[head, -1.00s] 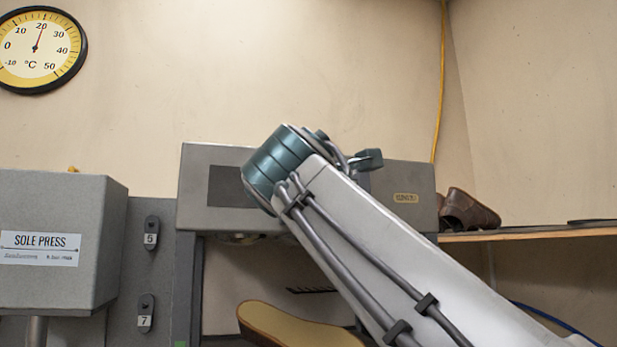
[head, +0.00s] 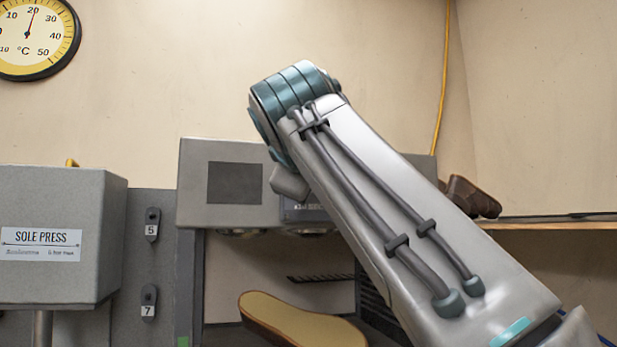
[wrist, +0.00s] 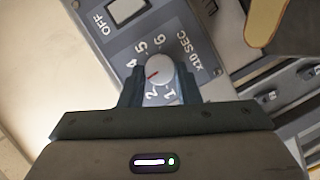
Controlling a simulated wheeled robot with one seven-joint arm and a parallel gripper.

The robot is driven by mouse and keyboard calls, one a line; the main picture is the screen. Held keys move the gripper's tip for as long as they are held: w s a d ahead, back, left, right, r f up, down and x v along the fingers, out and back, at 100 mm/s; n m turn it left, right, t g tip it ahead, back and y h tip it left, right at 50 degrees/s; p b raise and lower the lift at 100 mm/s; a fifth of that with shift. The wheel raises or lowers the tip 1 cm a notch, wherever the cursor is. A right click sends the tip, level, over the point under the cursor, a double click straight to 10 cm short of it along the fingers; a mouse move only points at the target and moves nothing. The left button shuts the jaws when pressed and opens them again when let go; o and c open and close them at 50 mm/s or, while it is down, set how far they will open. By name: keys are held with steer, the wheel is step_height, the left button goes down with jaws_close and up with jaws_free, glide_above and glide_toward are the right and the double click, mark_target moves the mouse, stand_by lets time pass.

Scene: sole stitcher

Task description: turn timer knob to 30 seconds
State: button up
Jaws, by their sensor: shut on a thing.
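The timer knob (wrist: 160,66) is a round white dial on a grey panel (wrist: 198,30) marked "x10 SEC". Its red pointer line is turned to the lower left in the wrist view, between the visible 2 and 4. The mark between those two is hidden by the left finger. My gripper (wrist: 160,76) is shut on the knob, one dark finger on each side. In the head view my arm covers the gripper and the knob, in front of the grey machine (head: 190,215).
An OFF label and a pale switch (wrist: 125,12) lie beside the dial. In the head view a grey sole press box (head: 95,265) stands left, a tan sole (head: 290,322) lies below the machine, and a brown shoe (head: 472,198) sits on a shelf (head: 560,226) at right.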

steer(key=shift+m, duration=0.3)
stand_by(0.4)
steer(key=o, duration=1)
steer(key=shift+c, duration=0.2)
steer(key=s+r, duration=0.2)
steer(key=s, duration=1.1)
steer(key=shift+s+a+r, duration=0.25)
steer(key=shift+a+r, duration=0.1)
steer(key=shift+a, duration=0.05)
